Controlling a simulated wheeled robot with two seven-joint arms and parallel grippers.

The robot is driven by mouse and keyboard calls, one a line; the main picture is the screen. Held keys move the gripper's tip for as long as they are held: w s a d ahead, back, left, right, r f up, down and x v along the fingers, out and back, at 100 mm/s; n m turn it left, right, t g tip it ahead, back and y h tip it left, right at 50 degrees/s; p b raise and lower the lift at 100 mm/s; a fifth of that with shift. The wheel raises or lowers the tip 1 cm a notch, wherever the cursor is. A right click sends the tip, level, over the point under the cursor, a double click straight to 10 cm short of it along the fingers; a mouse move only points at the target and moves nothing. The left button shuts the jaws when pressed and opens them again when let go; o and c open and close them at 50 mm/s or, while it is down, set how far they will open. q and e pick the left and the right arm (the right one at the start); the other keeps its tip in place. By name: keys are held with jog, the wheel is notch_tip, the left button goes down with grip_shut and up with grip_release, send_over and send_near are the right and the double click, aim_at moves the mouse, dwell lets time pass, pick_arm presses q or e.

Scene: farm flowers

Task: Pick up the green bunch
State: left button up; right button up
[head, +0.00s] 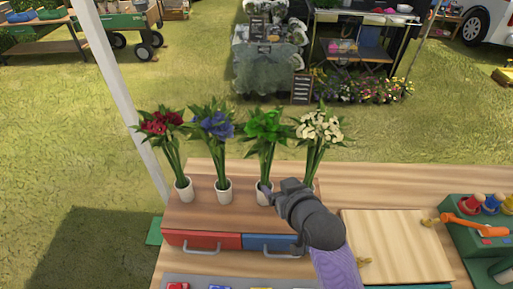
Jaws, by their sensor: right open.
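The green bunch (266,135) stands upright in a small white pot (264,196) on the wooden table, third from the left in a row of bunches. My right gripper (268,192) reaches in from the lower right, open. Its fingertips are at the pot or the low stems of the green bunch; I cannot tell whether they touch. The gripper body hides part of the table behind it. My left gripper is not in view.
A red bunch (164,126), a blue bunch (215,127) and a white bunch (320,130) stand beside it in white pots. Red (203,242) and blue (270,243) drawers are in front. A pale wooden board (393,240) and a green box (480,240) lie right. A white pole (120,95) rises left.

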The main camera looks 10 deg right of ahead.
aim_at(267, 176)
jog(key=b+x, duration=0.1)
jog(key=x, duration=0.2)
jog(key=b+x, duration=0.1)
jog(key=x, duration=0.2)
jog(key=b+x, duration=0.1)
jog(key=x, duration=0.2)
jog(key=shift+s+a+f, duration=0.1)
jog(key=shift+a+f, duration=0.05)
jog(key=shift+f, duration=0.15)
jog(key=shift+w, duration=0.25)
jog(key=shift+c, duration=0.8)
jog(key=c, duration=0.7)
grip_shut()
